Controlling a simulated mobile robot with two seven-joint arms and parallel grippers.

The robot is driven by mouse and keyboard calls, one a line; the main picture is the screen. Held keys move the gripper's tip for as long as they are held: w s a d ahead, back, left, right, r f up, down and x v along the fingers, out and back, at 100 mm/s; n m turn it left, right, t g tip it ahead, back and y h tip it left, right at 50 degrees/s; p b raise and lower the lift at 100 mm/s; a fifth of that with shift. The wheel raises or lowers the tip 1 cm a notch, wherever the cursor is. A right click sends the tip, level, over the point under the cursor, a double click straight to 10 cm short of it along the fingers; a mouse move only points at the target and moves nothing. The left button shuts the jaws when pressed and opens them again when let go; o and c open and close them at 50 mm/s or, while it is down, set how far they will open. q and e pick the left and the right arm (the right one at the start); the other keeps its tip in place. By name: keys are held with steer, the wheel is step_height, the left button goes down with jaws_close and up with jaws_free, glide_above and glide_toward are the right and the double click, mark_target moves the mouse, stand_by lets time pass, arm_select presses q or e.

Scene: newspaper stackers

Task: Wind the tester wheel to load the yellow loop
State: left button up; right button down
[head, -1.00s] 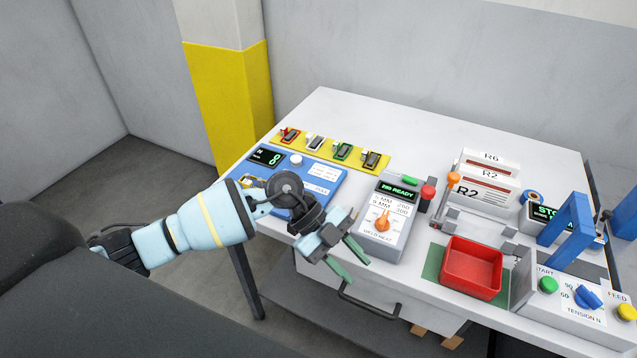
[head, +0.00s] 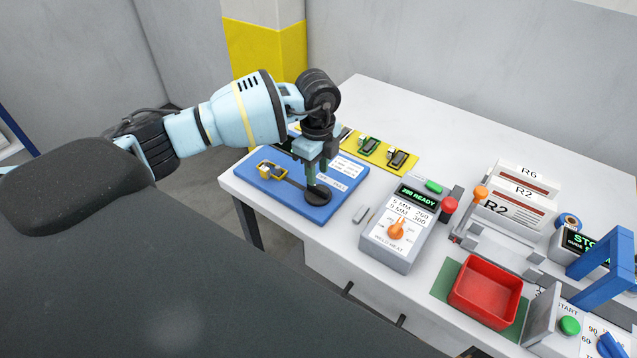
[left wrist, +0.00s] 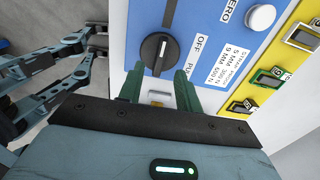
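The blue tester (head: 300,208) lies flat at the table's left end. Its black round wheel (head: 318,196) sits near the front right corner; it also shows in the left wrist view (left wrist: 155,54) with a white line on it. The yellow loop (head: 266,170) is on the left part of the tester, with a dark bar running from near it towards the wheel. My left gripper (head: 317,180) points down just over the wheel. Its green fingers are apart (left wrist: 157,78), one on either side of the wheel; contact cannot be told. The tester's display is hidden behind my arm.
A yellow board (head: 385,152) with several clips lies behind the tester. A grey box (head: 398,228) with an orange knob stands to its right. Further right are a red tray (head: 487,291) and a blue frame (head: 603,262). The table's back middle is bare.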

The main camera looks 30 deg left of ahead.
mark_target(318, 187)
arm_select(q)
steer(key=shift+f, duration=2.6)
steer(key=shift+c, duration=0.4)
jaws_close()
